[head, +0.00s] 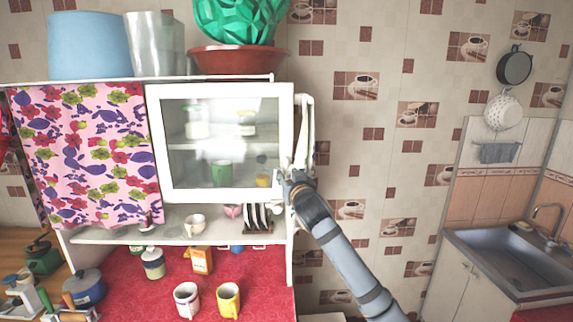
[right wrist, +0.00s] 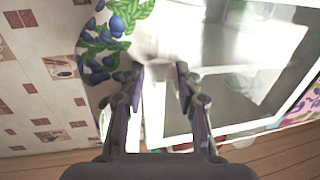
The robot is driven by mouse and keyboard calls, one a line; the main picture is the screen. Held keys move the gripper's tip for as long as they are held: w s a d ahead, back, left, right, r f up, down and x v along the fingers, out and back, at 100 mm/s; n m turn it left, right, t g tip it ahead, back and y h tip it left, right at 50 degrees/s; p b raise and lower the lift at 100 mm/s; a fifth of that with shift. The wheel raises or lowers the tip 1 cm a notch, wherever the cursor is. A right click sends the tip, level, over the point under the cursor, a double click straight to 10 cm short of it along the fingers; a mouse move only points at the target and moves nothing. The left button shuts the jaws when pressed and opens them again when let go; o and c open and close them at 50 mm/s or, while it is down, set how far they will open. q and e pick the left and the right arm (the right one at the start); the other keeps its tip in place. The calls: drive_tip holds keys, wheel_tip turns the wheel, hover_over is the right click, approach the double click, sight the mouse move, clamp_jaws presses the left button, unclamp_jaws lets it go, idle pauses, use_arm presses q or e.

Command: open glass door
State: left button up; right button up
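The glass door (head: 156,150), a white frame around a clear pane, is on the upper right of the white cabinet. It looks shut or nearly shut; I cannot tell if there is a gap. Jars and cups show dimly behind the pane. My right gripper (head: 293,187) is at the door's lower right corner. In the right wrist view my right gripper (right wrist: 160,72) has its fingers apart, with a white edge between or just beyond them; contact is unclear. The door's white frame (right wrist: 240,127) and pane fill the right of that view. My left gripper is out of view.
A light hanging cloth (head: 305,125) is beside the door; a blueberry-patterned cloth (right wrist: 112,35) shows near the fingers. A flowered curtain (head: 85,155) covers the cabinet's left. A red bowl (head: 238,60) stands on top. Mugs stand on the red counter below.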

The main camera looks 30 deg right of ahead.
drive_tip(key=shift+x, duration=1)
drive_tip(key=shift+s+d+f, duration=0.1)
clamp_jaws()
drive_tip(key=shift+s, duration=0.1)
idle(0.3)
unclamp_jaws()
drive_tip(key=v, duration=1.1)
drive_tip(key=shift+s+a, duration=0.25)
drive_tip(key=shift+s, duration=0.1)
